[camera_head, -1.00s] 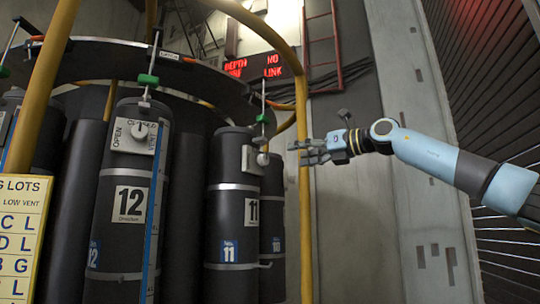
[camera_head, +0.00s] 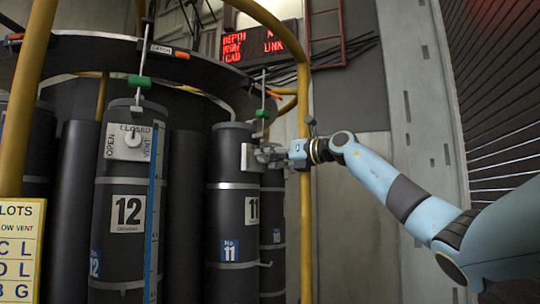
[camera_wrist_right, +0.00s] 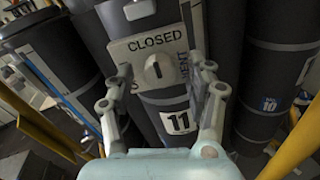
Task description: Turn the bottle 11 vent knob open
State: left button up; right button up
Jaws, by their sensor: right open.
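Bottle 11 (camera_head: 232,205) is a dark upright cylinder with grey bands, left of my right gripper in the head view. Its vent plate (camera_wrist_right: 147,45) carries the words CLOSED and VENT in the right wrist view. My right gripper (camera_head: 268,154) is open in front of the plate. In the right wrist view its fingers (camera_wrist_right: 158,95) stand either side of the knob, with nothing between them. In the head view the gripper hides the knob. My left gripper is not in view.
Bottle 12 (camera_head: 122,215) stands to the left, with its own vent knob. Bottle 10 (camera_wrist_right: 265,85) stands just right of bottle 11. A yellow post (camera_head: 305,190) rises close to my right gripper. A dark ring (camera_head: 100,62) runs above the bottles.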

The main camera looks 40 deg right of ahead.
grip_shut()
dwell(0.4)
jog(key=n, duration=0.8)
jog(key=n+b, duration=0.1)
jog(key=n, duration=0.8)
jog(key=shift+n, duration=0.4)
jog(key=shift+f, duration=0.1)
dwell(0.3)
